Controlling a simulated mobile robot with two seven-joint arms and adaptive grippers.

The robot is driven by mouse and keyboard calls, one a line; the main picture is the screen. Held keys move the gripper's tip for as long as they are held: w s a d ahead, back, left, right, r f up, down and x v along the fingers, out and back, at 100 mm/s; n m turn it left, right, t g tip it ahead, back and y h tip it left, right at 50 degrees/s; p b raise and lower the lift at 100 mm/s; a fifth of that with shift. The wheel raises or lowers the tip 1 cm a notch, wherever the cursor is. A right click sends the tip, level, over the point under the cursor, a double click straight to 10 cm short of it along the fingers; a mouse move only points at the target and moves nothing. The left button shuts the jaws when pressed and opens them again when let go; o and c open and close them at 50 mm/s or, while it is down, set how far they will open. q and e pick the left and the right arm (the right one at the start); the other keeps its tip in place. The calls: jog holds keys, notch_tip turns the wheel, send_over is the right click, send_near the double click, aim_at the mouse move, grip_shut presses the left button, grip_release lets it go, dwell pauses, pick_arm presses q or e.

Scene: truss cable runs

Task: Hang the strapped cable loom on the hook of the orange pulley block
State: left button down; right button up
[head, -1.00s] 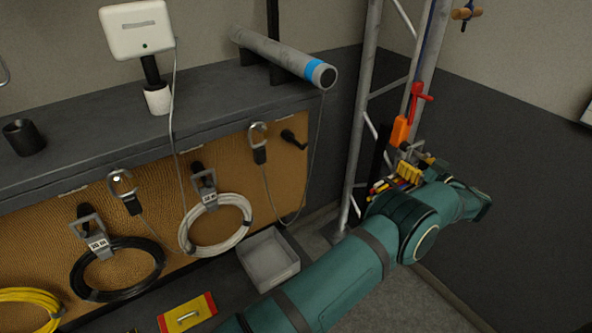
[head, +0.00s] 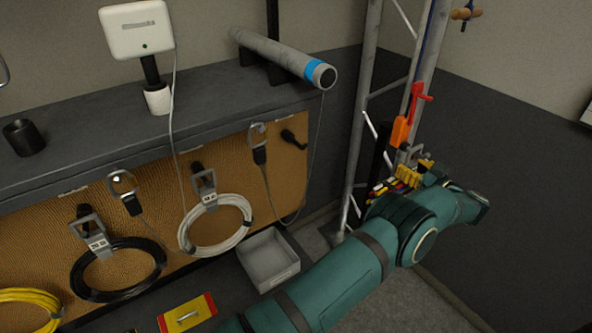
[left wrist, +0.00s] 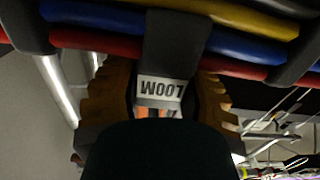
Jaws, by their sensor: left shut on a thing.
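The orange pulley block (head: 401,131) hangs on the truss upright, with a red part just above it. My left gripper (head: 412,174) is right below the block, its yellow fingers shut on the strap of the cable loom (head: 383,187). A grey hanger piece (head: 411,154) shows between the fingers and the block; I cannot tell whether it is on the hook. In the left wrist view the loom's red, blue and yellow cables (left wrist: 225,45) run across the top. The strap's LOOM tag (left wrist: 161,90) sits between the finger pads. The hook is not clearly visible. My right gripper is not in view.
The metal truss (head: 362,120) stands close beside the gripper. To the left, a bench (head: 80,135) has a board with hanging cable coils, including a white coil (head: 243,243). A grey bin (head: 268,262) stands below. A wooden-handled item (head: 466,13) hangs at top right.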

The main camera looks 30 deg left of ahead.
pick_arm(q)
jog(key=shift+c, duration=2.2)
grip_release()
jog(key=shift+r, duration=0.2)
jog(key=shift+f, duration=0.1)
jog(key=shift+f, duration=0.15)
jog(key=v, duration=1.2)
jog(key=shift+s+d, duration=0.1)
jog(key=shift+d, duration=0.05)
